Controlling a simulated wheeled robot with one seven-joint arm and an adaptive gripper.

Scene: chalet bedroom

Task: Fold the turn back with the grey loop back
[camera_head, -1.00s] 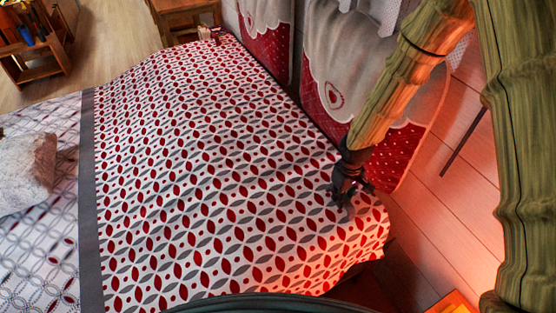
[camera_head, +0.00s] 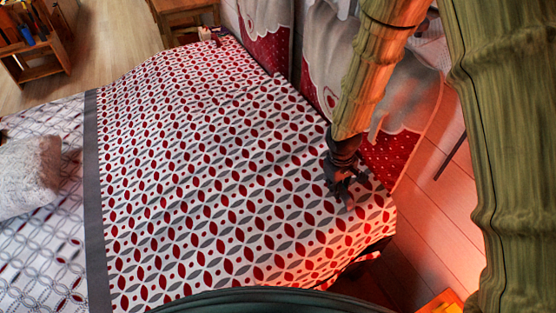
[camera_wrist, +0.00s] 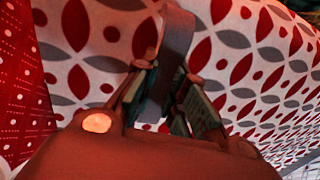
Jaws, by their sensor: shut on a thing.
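The turn back is the white cloth with red and grey leaf shapes (camera_head: 215,180), lying across the bed with a dark grey band along its left edge. My gripper (camera_head: 347,194) is low over its right end, near the edge of the bed. In the wrist view, the grey loop (camera_wrist: 177,35) runs as a strip between the fingers of my gripper (camera_wrist: 168,82), which are shut on it. The patterned cloth fills most of the view behind the fingers. The loop's lower part is hidden by the fingers.
A white fluffy pillow (camera_head: 28,175) lies at the left on the lighter bedding. Red and white curtains (camera_head: 325,60) hang close behind my arm on the wall side. A wooden table (camera_head: 184,15) stands beyond the bed's far end, and a shelf (camera_head: 35,55) stands top left.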

